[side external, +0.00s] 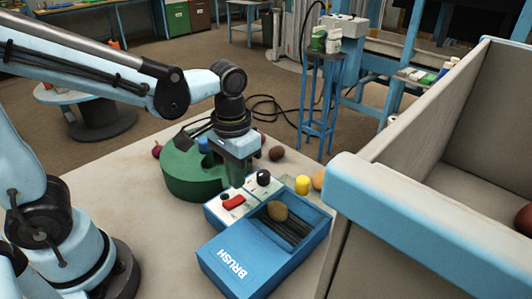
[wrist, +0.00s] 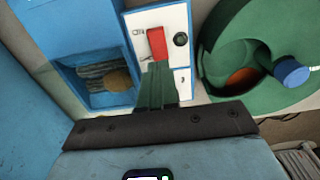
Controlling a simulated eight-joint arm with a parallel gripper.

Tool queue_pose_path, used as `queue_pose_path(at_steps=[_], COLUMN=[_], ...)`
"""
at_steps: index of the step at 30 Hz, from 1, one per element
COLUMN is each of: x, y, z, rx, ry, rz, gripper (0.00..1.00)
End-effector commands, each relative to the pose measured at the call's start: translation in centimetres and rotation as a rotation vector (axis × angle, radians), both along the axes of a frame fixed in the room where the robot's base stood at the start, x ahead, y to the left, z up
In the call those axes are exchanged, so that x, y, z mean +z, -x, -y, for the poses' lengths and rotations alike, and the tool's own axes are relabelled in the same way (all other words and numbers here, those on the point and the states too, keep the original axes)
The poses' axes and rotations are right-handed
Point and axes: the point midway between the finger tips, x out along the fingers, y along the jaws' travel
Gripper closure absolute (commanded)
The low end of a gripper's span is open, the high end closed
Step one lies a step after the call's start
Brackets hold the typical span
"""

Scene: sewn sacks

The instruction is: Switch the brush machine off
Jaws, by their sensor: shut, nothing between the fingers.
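The blue brush machine (side external: 232,262), lettered BRUSH, stands on the table with a white control panel at its far end. A red switch (side external: 233,201) and a black knob (side external: 263,177) sit on the panel. The wrist view shows the red switch (wrist: 156,43) and a dark round knob (wrist: 180,41) next to it. My gripper (side external: 238,178) points down over the panel, shut and empty. In the wrist view its fingertips (wrist: 158,66) are at the near end of the switch; I cannot tell whether they touch. A brown potato (side external: 277,211) lies on the brushes.
A green round machine (side external: 190,178) with a blue knob (wrist: 290,70) stands close by. A yellow cylinder (side external: 302,184) and several vegetables lie behind the panel. A tall grey bin with a blue rim (side external: 440,222) stands at the right. The table's left front is clear.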

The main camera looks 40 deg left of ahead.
Motion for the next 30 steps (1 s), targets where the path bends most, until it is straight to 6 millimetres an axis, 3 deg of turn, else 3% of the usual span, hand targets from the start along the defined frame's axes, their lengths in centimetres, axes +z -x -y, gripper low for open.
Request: queue_pose_path(at_steps=[13,25,30], x=[3.1,3.4,3.6], y=[0.0,0.0,0.3], z=[0.0,0.0,-0.9], rx=[0.0,0.0,0.004], ry=[0.0,0.0,0.013], rz=[0.0,0.003,0.079], gripper=[1.0,1.0,1.0])
